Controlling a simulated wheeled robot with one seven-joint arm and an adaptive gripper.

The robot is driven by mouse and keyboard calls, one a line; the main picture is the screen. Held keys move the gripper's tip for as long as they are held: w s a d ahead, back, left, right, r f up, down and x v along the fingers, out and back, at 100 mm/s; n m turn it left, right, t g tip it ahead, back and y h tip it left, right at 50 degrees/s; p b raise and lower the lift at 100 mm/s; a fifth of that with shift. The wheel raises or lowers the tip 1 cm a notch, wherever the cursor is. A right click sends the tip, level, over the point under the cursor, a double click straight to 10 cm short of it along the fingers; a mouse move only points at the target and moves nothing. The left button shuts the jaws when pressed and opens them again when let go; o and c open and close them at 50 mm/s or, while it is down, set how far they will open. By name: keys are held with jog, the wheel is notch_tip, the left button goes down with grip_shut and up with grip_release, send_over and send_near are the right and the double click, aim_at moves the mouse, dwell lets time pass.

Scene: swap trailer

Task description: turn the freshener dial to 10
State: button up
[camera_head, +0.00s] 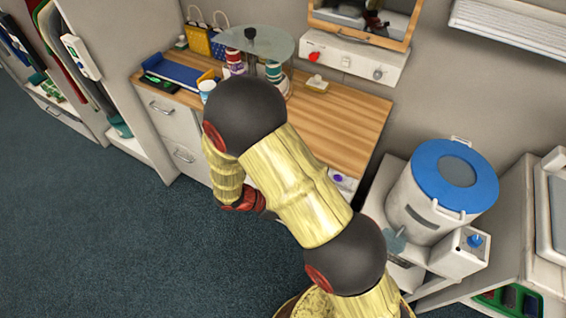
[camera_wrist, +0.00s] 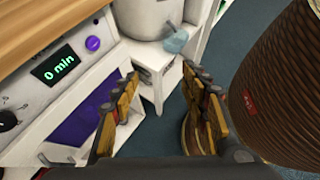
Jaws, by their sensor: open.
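In the wrist view, a white front panel on the left carries a black dial (camera_wrist: 7,121), cut off by the picture's edge. Beside it a dark display (camera_wrist: 54,65) reads "0 min" in green, with a purple knob (camera_wrist: 93,43) to its right. No label shows that names this unit as the freshener. The purple knob also shows under the counter in the head view (camera_head: 339,178). My gripper (camera_wrist: 160,83) is open and empty, to the right of the panel and apart from the dial. In the head view my arm hides the gripper and the dial.
A wooden counter (camera_head: 345,112) lies above the panel. A white drum with a blue lid (camera_head: 452,172) stands to the right, by a box with a blue knob (camera_head: 474,241). A wall unit has a red knob (camera_head: 314,57). Open floor (camera_head: 90,215) lies left.

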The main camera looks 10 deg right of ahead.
jog(key=w+a+f+n+t+h, duration=0.25)
jog(key=w+f+n+t, duration=0.45)
jog(key=w+f+n, duration=0.35)
jog(key=w+a+r+n+t+b, duration=0.1)
jog(key=w+a+r+n+t, duration=0.15)
jog(key=w+n, duration=0.2)
jog(key=w+a+r+n+t, duration=0.2)
jog(key=w+n+t, duration=0.2)
jog(key=w, duration=0.1)
jog(key=b+x, duration=0.1)
jog(key=x, duration=0.6)
jog(key=shift+w+y+b, duration=0.3)
jog(key=shift+y, duration=0.15)
jog(key=shift+f, duration=0.1)
jog(key=shift+c, duration=0.4)
jog(key=c, duration=1.1)
